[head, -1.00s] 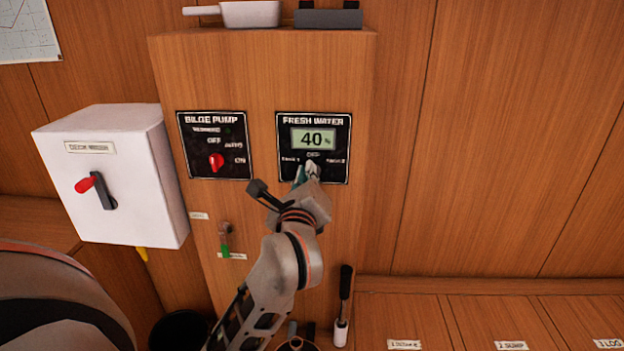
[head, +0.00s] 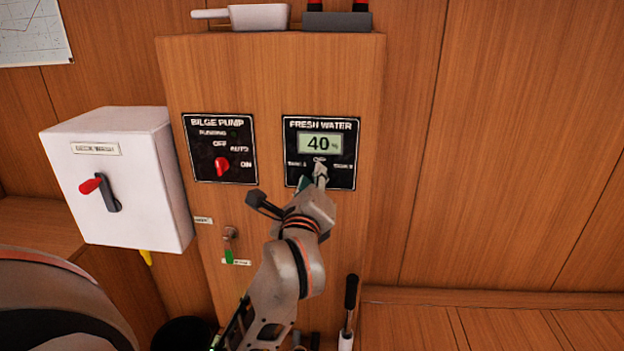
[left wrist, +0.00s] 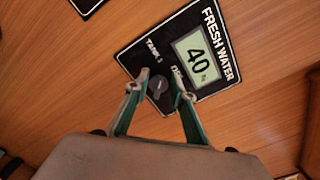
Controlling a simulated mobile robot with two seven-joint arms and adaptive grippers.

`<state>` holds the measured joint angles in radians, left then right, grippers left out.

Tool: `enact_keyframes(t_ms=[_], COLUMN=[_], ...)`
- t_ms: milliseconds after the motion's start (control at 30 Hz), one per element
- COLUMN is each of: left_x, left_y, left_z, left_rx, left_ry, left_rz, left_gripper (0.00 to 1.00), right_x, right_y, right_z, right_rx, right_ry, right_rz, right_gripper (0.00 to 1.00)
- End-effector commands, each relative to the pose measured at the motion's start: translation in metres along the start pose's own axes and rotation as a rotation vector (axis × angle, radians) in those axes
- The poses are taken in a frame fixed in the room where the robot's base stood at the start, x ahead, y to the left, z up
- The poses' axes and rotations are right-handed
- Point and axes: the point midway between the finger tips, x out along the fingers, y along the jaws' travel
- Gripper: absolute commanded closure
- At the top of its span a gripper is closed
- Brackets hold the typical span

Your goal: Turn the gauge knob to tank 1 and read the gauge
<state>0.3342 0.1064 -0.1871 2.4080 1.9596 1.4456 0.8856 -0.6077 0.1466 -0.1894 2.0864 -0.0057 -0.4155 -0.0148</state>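The black FRESH WATER panel (head: 293,152) is on the wooden cabinet, and it also shows in the left wrist view (left wrist: 134,62). Its lit display (head: 320,144) reads 40 %. The dark round gauge knob (left wrist: 158,88) sits below the display, near the TANK 1 label (left wrist: 155,46). My left gripper (head: 319,176) is in front of the knob and hides it in the head view. In the left wrist view its two fingertips (left wrist: 161,80) stand apart, one on either side of the knob. I cannot tell clearly where the knob points. My right gripper is not in view.
The BILGE PUMP panel (head: 205,155) with a red knob (head: 222,164) is to the left. A white box (head: 128,200) with a red-tipped lever sticks out further left. A small green-handled valve (head: 229,250) is below. The wall to the right is clear.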

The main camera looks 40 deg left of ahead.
Motion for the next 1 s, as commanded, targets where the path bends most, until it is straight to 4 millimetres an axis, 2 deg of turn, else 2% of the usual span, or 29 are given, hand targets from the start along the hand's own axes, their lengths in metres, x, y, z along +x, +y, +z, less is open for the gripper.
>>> enact_keyframes(t_ms=[367, 800, 1000], left_x=[0.0, 0.0, 0.0], left_y=[-0.007, -0.058, -0.07], left_z=[0.007, 0.057, 0.068], left_rx=[-0.003, -0.004, -0.001], left_ry=[-0.004, -0.004, -0.001], left_rz=[-0.002, -0.003, -0.001], left_gripper=[0.76, 0.76, 0.76], right_x=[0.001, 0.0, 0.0], right_y=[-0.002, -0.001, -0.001], right_z=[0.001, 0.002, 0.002], right_rx=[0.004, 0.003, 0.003], right_ry=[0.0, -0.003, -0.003], right_rz=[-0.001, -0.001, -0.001], right_gripper=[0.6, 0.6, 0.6])
